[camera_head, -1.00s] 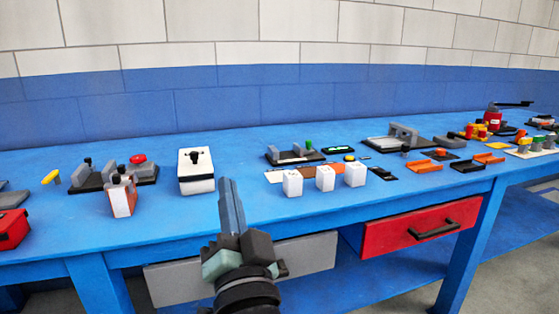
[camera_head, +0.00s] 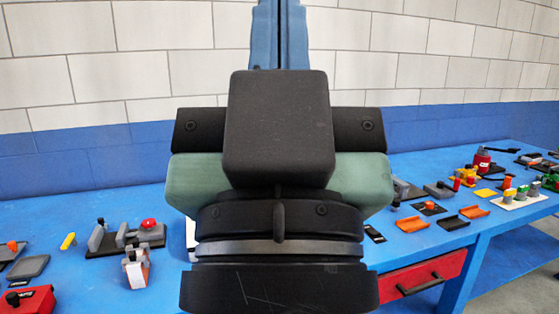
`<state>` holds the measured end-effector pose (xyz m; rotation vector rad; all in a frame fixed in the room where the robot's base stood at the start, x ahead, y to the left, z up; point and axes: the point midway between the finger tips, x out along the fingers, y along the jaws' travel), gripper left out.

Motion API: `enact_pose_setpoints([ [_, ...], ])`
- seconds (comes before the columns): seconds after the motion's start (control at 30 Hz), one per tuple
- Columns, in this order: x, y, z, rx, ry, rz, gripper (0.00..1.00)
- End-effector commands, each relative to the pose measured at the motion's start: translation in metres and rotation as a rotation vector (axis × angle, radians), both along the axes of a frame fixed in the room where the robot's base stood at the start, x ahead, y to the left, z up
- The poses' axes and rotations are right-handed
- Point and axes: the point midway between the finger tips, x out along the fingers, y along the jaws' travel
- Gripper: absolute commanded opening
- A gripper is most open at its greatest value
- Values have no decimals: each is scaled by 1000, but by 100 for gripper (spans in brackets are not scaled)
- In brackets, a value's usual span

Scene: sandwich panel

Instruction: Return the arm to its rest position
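My gripper (camera_head: 278,45) fills the middle of the view, close to the camera and seen from its back. Its blue fingers point up past the top edge of the picture, in front of the white wall tiles. The fingers lie side by side with a thin dark line between them, and their tips are cut off by the frame edge. I see nothing held, but the tips are out of sight. The wrist hides the middle of the blue table (camera_head: 75,220).
On the left stand a red box (camera_head: 28,300), a white and orange block (camera_head: 137,270) and a grey fixture with a red button (camera_head: 149,224). On the right lie orange brackets (camera_head: 412,224) and a white board (camera_head: 515,200). A red drawer (camera_head: 425,275) is below.

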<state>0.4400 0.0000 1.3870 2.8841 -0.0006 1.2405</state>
Motion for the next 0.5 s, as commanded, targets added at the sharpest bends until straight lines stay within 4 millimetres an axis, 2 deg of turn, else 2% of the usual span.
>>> enact_pose_setpoints([
  [0.03,0,0,34,1,0,1,0],
  [0.2,0,0,86,0,0,1,0],
  [0.33,0,0,118,1,0,2,0],
  [0.5,0,1,141,1,1,2,0],
])
